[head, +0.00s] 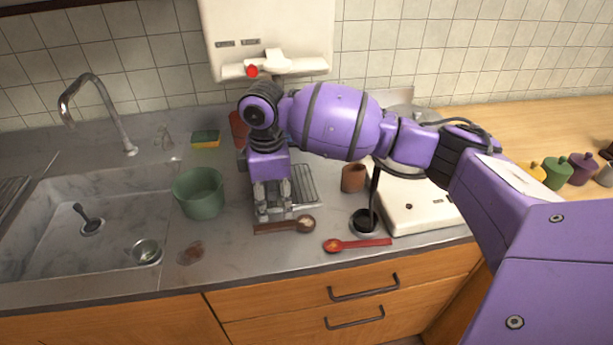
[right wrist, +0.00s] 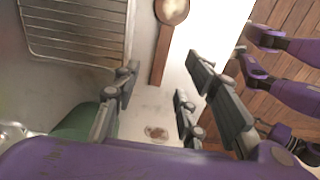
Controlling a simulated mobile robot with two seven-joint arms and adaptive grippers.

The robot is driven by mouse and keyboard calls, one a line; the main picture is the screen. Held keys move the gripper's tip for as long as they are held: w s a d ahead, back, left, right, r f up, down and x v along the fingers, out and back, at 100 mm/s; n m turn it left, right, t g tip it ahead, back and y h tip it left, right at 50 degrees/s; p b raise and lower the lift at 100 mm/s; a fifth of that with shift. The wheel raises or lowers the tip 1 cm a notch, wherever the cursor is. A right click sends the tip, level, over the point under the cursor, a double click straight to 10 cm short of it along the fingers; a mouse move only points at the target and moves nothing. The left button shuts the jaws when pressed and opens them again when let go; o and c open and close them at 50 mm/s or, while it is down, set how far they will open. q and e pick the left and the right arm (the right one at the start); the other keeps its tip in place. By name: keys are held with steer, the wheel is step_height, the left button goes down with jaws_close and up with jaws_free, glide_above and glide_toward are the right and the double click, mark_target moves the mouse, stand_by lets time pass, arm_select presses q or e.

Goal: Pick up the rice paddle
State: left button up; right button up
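A brown wooden spoon-shaped utensil with a round light head, which I take for the rice paddle (head: 304,224), lies flat near the counter's front edge. In the right wrist view the paddle (right wrist: 162,48) shows its head at the top and its handle pointing down between my fingers. My right gripper (head: 272,214) points down over the handle; its fingers (right wrist: 158,84) are spread apart with nothing held. The fingers hide part of the handle in the head view, and I cannot tell how high they are above it. My left gripper is not in view.
A red spoon (head: 358,244) lies to the right of the paddle. A green pot (head: 198,192) stands left of my gripper, beside the sink (head: 60,240). A wire rack (head: 304,184), a brown cup (head: 353,178) and a dark cup (head: 364,221) are close by.

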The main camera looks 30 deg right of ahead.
mark_target(277, 225)
step_height(277, 225, down, 7)
steer(key=shift+s+f, duration=0.1)
steer(key=shift+s, duration=0.05)
steer(key=shift+c, duration=0.4)
jaws_close()
